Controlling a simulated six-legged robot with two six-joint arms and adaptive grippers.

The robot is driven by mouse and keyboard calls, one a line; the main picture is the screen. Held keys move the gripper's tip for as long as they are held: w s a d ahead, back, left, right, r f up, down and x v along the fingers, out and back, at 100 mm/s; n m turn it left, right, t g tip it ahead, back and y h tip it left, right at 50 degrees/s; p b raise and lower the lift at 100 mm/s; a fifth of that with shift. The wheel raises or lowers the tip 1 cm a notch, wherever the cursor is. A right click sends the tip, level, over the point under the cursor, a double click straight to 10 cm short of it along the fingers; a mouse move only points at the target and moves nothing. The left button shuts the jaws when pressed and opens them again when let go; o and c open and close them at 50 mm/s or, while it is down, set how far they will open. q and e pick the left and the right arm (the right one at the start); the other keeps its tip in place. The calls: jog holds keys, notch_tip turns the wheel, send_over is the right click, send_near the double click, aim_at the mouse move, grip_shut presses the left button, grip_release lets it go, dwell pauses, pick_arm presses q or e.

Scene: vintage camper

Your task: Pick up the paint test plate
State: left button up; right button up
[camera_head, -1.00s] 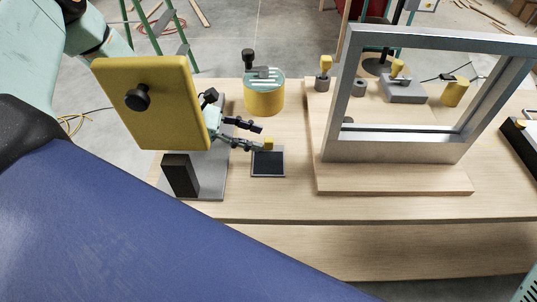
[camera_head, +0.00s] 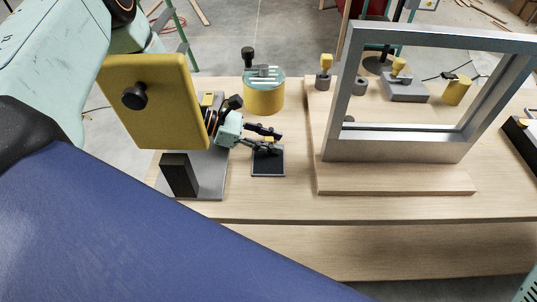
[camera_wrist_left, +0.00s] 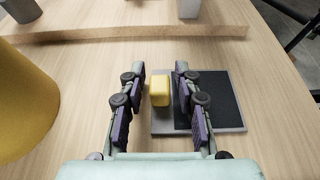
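The paint test plate appears to be the flat dark plate with a grey rim (camera_head: 267,164) lying on the wooden bench. It also shows in the left wrist view (camera_wrist_left: 222,98). A small yellow block (camera_wrist_left: 159,91) stands at its left side there. My left gripper (camera_head: 277,140) comes in from the left, over the back edge of the plate. In the left wrist view the gripper (camera_wrist_left: 160,76) is open, with the yellow block between its fingers and gaps on both sides. In the head view the fingers mostly hide the block. My right gripper is not in view.
A yellow panel with a black knob (camera_head: 181,101) stands left of the plate, close beside my left wrist. A yellow pot (camera_head: 263,98) stands behind. A grey upright frame (camera_head: 395,150) on a wooden base is to the right. Bare bench lies in front of the plate.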

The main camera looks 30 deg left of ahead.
pick_arm(q)
jog(key=shift+s+d+r, duration=0.1)
jog(key=shift+c, duration=1.4)
grip_shut()
